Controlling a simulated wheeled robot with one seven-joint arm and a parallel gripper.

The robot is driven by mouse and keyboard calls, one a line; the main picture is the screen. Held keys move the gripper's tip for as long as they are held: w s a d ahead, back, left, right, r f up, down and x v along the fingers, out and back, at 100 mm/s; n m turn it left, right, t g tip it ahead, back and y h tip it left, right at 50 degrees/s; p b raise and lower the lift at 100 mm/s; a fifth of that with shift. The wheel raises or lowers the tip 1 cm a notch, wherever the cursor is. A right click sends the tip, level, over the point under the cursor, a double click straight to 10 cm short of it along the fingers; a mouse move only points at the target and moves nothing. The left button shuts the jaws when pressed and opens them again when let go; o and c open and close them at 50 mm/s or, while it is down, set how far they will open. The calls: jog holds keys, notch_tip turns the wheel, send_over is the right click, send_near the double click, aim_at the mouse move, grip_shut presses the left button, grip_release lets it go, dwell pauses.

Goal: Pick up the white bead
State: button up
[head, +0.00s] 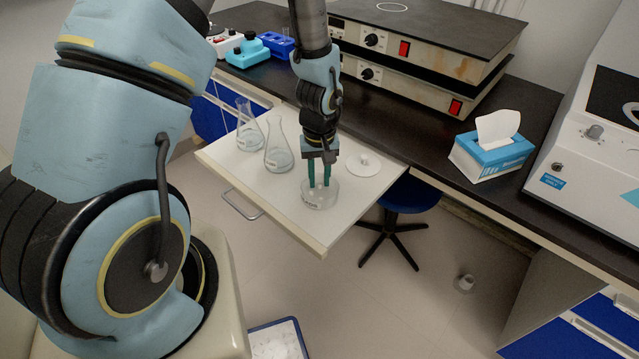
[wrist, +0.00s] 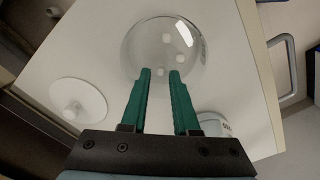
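A round clear glass dish (head: 333,199) stands on the white pull-out board under my gripper (head: 320,180). In the wrist view the dish (wrist: 138,50) holds small pale white beads: one (wrist: 166,38) toward the far side, one (wrist: 181,57) to the right, and one (wrist: 160,71) near the gap between my fingertips. My gripper (wrist: 160,74) points down at the dish with its green fingers apart, and nothing is clearly held. I cannot tell how deep the fingertips are in the dish. The beads are too small to make out in the head view.
A white knobbed lid (head: 364,163) lies on the white board (head: 225,160) beside the dish. Two glass flasks (head: 278,155) (head: 248,128) stand left of it. A tissue box (head: 490,155) and stacked hotplates (head: 420,60) are on the dark bench. The board's edge is close to the dish.

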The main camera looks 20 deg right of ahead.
jog(key=shift+f, duration=0.1)
grip_shut()
dwell(0.4)
